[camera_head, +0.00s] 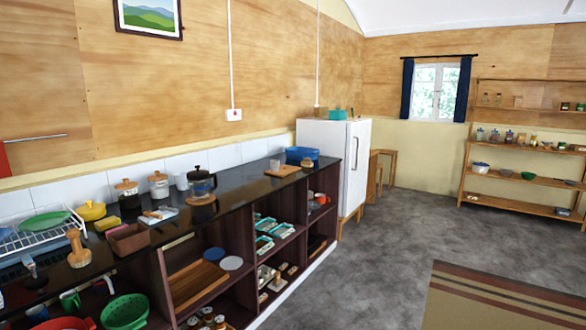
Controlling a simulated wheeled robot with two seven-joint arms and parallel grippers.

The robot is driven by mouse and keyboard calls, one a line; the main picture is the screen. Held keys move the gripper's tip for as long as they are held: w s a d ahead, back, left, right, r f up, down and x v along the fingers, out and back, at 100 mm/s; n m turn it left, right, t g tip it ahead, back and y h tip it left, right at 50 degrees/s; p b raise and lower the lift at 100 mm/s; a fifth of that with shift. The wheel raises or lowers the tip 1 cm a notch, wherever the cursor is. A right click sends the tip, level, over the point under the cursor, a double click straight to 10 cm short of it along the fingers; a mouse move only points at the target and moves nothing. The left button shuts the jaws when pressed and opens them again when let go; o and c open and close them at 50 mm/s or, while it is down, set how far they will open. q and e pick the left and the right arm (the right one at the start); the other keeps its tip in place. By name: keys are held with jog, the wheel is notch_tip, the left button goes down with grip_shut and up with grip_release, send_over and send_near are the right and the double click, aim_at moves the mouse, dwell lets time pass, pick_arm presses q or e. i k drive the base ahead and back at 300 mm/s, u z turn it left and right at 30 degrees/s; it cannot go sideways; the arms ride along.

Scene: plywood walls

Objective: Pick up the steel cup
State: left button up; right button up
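I cannot single out the steel cup for certain at this size. A small greyish cup-like item (307,162) stands at the far end of the dark counter, near the blue tub. Another small grey cup-like item (38,313) sits in the lower shelf at the bottom left, by the green colander. Neither of my grippers shows in the head view.
The dark counter (238,189) runs along the left wall, with a French press (201,186), canisters and a dish rack on it. A green colander (125,312) sits below. A white fridge (345,160) stands at its end. The grey floor (370,270) is clear; a striped rug (500,300) lies right.

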aim_at(273, 163)
jog(key=z, duration=0.1)
jog(key=i, duration=0.3)
jog(key=z, duration=0.75)
jog(key=i, duration=2.15)
jog(key=z, duration=0.5)
jog(key=i, duration=2.3)
jog(key=u, duration=0.4)
jog(key=i, duration=1.25)
jog(key=u, duration=1.75)
jog(key=i, duration=1)
jog(key=u, duration=1.1)
jog(key=i, duration=0.2)
jog(key=u, duration=0.1)
